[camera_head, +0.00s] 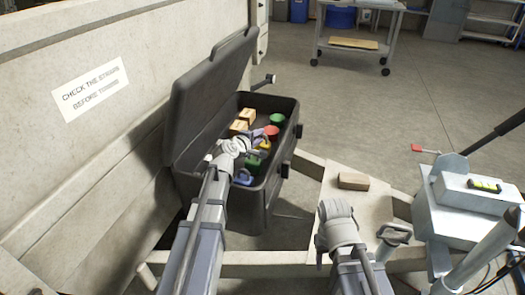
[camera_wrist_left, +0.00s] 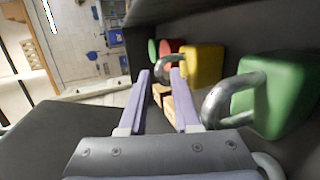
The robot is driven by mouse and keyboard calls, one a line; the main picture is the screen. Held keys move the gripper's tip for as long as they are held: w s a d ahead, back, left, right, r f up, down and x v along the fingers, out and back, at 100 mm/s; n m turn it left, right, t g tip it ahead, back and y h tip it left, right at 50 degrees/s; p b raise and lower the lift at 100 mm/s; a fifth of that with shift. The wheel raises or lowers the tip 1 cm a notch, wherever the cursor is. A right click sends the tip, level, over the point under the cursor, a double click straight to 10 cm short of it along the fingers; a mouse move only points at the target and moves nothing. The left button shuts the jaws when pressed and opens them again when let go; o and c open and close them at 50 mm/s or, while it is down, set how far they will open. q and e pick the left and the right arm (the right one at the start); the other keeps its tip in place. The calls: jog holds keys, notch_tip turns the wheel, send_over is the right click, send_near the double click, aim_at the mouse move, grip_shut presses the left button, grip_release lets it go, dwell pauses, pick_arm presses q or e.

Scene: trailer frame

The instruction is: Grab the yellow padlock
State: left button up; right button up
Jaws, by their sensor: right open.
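The yellow padlock (camera_wrist_left: 203,66) lies in the black toolbox (camera_head: 263,213); in the head view only a small part of it (camera_head: 265,144) shows beside my left gripper (camera_head: 264,134). In the left wrist view, my left gripper (camera_wrist_left: 160,73) is open. The yellow padlock's body is just to the right of the right finger. Its grey shackle reaches into the space by the fingertips, partly hidden by that finger; I cannot tell whether they touch. My right gripper (camera_head: 337,218) is over the trailer frame, away from the toolbox; its fingers are hard to make out.
A green padlock (camera_wrist_left: 275,96) is close on the right in the left wrist view. Red (camera_head: 271,131), another green (camera_head: 277,119) and blue (camera_head: 243,177) padlocks and wooden blocks (camera_head: 242,121) share the toolbox. Its raised lid (camera_head: 208,95) stands left of my left arm.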

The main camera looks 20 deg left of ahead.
pick_arm(q)
jog(key=shift+w+f, duration=0.15)
jog(key=shift+w, duration=0.25)
jog(key=shift+s, duration=0.1)
grip_shut()
dwell(1.0)
